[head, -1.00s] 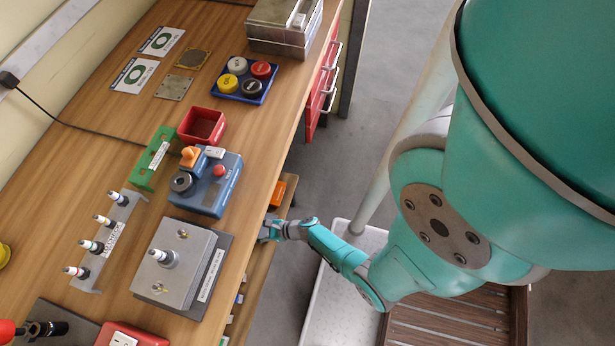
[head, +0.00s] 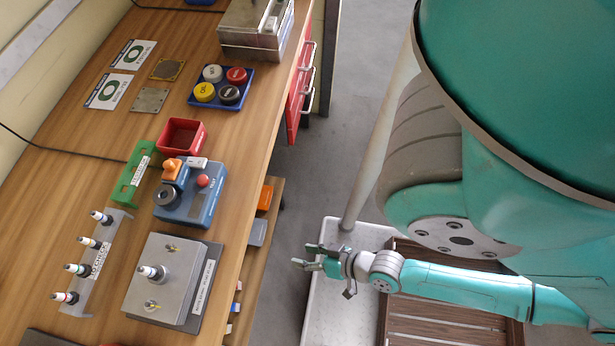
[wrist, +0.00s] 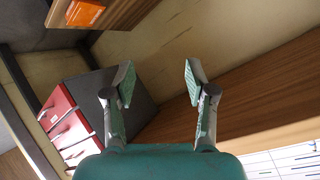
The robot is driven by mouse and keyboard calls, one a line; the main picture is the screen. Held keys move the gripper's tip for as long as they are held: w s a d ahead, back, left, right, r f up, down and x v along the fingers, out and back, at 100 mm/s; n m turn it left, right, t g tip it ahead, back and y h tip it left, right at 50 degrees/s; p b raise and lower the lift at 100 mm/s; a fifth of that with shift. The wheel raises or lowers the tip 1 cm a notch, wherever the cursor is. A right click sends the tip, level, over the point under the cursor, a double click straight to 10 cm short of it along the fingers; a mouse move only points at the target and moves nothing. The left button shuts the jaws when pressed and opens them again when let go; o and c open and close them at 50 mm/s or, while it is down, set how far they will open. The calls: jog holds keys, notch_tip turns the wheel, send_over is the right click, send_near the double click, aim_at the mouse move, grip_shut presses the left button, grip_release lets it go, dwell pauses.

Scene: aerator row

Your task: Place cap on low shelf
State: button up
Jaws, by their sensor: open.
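Several round caps, white, red (head: 236,75), yellow (head: 204,92) and black (head: 229,95), sit in a blue tray (head: 222,105) on the bench top in the head view. The low shelf (head: 248,266) shows as a wooden strip below the bench's right edge. My gripper (head: 305,256) is open and empty, to the right of the shelf and apart from it. In the wrist view my gripper (wrist: 160,80) has its fingers spread with nothing between them. Much of the shelf is hidden under the bench.
An orange bin (head: 265,198) and a grey item (head: 257,232) are on the low shelf. The bench top (head: 200,40) holds a red box (head: 182,135), a blue test device (head: 195,205) and a metal fixture (head: 165,280). A white tray platform (head: 325,300) lies below my gripper.

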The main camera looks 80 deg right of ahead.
notch_tip(320, 180, up, 21)
jog(key=a+n+t+y, duration=0.1)
jog(key=n+t, duration=0.2)
jog(key=n, duration=0.5)
jog(key=shift+s+a, duration=0.2)
jog(key=shift+f, duration=0.15)
